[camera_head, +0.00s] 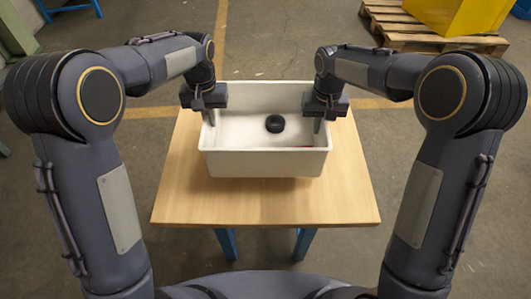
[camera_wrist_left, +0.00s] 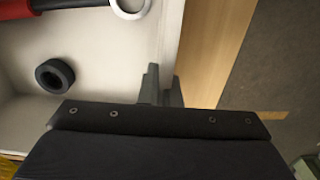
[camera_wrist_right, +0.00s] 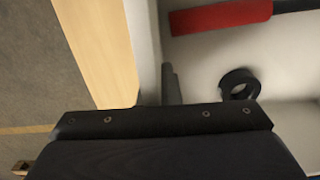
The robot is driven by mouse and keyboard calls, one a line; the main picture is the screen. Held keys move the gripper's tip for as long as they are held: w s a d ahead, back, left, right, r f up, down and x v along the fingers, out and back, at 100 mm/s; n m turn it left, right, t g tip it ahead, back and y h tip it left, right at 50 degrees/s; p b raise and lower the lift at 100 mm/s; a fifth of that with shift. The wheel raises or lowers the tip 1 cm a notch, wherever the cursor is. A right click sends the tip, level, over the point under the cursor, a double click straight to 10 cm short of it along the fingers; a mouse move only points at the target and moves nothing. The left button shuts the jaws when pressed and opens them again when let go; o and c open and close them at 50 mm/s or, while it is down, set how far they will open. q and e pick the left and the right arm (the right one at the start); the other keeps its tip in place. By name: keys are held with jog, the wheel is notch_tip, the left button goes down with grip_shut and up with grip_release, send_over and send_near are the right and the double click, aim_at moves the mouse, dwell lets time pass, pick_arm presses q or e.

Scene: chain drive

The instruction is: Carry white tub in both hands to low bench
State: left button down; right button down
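The white tub (camera_head: 265,163) stands upright on, or just over, a wooden-topped table (camera_head: 190,200) with blue legs; I cannot tell whether it touches. It holds a black ring (camera_head: 274,123), and the wrist views show a red and black tool (camera_wrist_right: 225,15) and a pale ring (camera_wrist_left: 130,5) inside. My left gripper (camera_head: 209,112) is at the tub's left wall, one finger inside and one outside, closed on it. My right gripper (camera_head: 322,117) is likewise at the right wall; its outer finger is mostly hidden. I cannot tell which surface is the low bench.
A wooden pallet (camera_head: 410,30) with a yellow box (camera_head: 458,15) stands at the back right. A blue-legged stand (camera_head: 70,8) and a green cabinet (camera_head: 15,28) are at the back left. The concrete floor (camera_head: 285,45) behind the table is clear, with yellow lines.

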aim_at(212, 130)
pick_arm(q)
jog(key=shift+f, duration=0.1)
pick_arm(e)
jog(key=shift+f, duration=0.1)
